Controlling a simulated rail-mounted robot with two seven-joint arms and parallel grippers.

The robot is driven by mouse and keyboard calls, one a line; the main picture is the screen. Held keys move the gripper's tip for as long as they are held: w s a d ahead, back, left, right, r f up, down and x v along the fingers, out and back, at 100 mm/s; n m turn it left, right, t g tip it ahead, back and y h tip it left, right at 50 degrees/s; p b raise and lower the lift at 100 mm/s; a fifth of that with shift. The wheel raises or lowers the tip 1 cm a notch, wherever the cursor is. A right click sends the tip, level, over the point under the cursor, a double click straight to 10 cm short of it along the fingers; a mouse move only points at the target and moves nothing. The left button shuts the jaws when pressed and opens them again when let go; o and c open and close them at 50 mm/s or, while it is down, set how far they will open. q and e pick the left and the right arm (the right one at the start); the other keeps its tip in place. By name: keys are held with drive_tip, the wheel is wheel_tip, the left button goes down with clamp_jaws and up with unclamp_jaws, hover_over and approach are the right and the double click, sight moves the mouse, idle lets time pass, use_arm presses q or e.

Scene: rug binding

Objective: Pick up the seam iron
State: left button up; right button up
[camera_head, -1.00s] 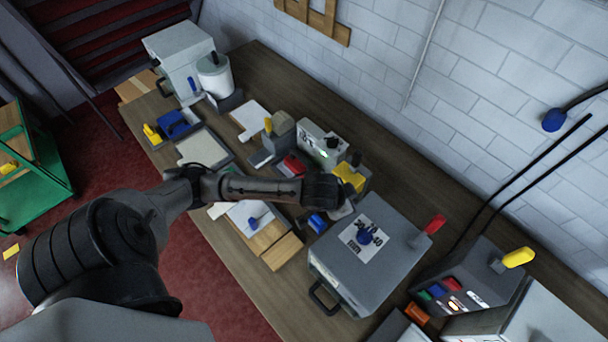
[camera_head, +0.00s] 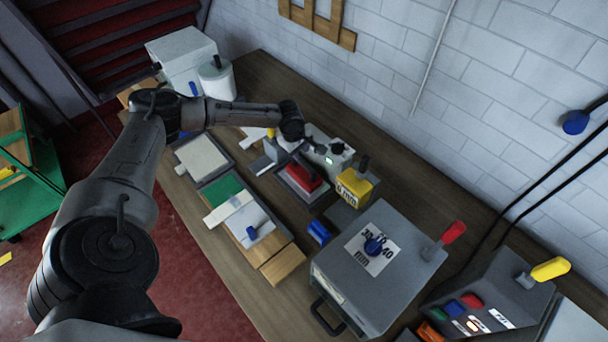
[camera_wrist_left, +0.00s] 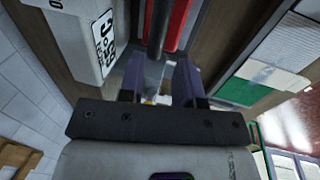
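What looks like the seam iron (camera_head: 303,176) is a red block with a dark upper part. It sits on a dark stand in the middle of the bench. In the left wrist view its red body (camera_wrist_left: 178,24) is just past the fingers. My left gripper (camera_head: 296,140) hangs above and behind it in the head view, its fingertips mostly hidden. In the left wrist view the gripper (camera_wrist_left: 160,80) has its fingers spread, with a grey bar (camera_wrist_left: 153,68) between them. I cannot tell whether they touch the bar. My right gripper is not in view.
A pale box with a display (camera_head: 328,150) stands close behind the iron. A yellow block (camera_head: 354,187) and a large grey machine (camera_head: 372,262) are to the right. A board with green and white pieces (camera_head: 240,215) lies in front left.

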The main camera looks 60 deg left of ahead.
sight(304, 162)
use_arm(q)
drive_tip(key=shift+w+f, duration=0.4)
drive_tip(key=shift+f, duration=1.35)
drive_tip(key=shift+w+f, duration=0.35)
drive_tip(key=shift+f, duration=1.35)
drive_tip(key=shift+w+f, duration=0.4)
drive_tip(key=shift+f, duration=1.35)
clamp_jaws()
drive_tip(key=shift+r, duration=0.15)
